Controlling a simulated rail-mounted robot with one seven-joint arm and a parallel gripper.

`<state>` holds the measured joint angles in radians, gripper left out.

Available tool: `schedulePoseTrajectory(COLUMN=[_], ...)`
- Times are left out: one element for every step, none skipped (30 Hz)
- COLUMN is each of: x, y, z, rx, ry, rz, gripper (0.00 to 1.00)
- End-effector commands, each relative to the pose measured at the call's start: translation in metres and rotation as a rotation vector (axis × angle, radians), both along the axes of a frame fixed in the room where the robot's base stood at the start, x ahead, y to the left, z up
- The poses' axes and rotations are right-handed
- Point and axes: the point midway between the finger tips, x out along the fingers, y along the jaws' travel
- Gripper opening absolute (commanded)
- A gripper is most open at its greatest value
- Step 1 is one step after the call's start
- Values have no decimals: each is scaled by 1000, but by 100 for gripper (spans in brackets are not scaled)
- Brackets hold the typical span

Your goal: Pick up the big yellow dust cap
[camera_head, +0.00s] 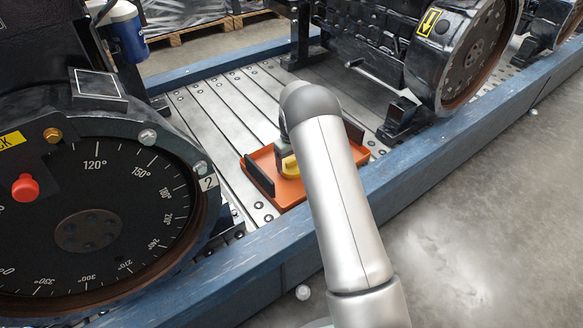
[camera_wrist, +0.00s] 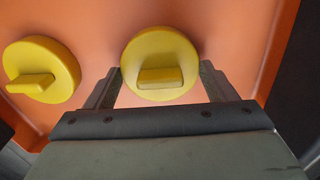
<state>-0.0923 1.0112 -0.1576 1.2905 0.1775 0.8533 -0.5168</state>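Two yellow dust caps lie in an orange tray (camera_wrist: 225,20). In the wrist view one cap (camera_wrist: 160,45) is at the centre and the other cap (camera_wrist: 40,55) is at the left; each has a raised grip tab. They look close in size, so I cannot tell surely which is the big one. My gripper (camera_wrist: 160,70) is open and empty, its fingers on either side of the centre cap. Contact cannot be made out. In the head view the tray (camera_head: 284,195) and a bit of yellow cap (camera_head: 290,167) show beside my arm, which hides the gripper's fingers.
The tray has dark upright end pieces (camera_head: 259,176) and stands on a slatted metal bed (camera_head: 215,110) inside a blue frame (camera_head: 250,262). A large engine with a degree dial (camera_head: 90,230) stands at the left, another engine (camera_head: 455,55) at the upper right.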

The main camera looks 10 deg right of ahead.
Motion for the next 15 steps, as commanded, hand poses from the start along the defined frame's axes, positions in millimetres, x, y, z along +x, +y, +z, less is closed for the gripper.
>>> schedulePoseTrajectory(x=[0,0,0,0,0,0,0,0,0,0,0,0,0,0,0], y=[0,0,0,0,0,0,0,0,0,0,0,0,0,0,0], z=[0,0,0,0,0,0,1,1,3,5,7,10,13,17,23], rx=[0,0,0,0,0,0,0,0,0,0,0,0,0,0,-1], ry=[0,0,0,0,0,0,0,0,0,0,-1,-1,-1,-1,-1], rz=[0,0,0,0,0,0,0,0,0,0,0,0,0,0,0], gripper=[46,46,46,46,46,46,46,46,46,46,46,46,46,46,46])
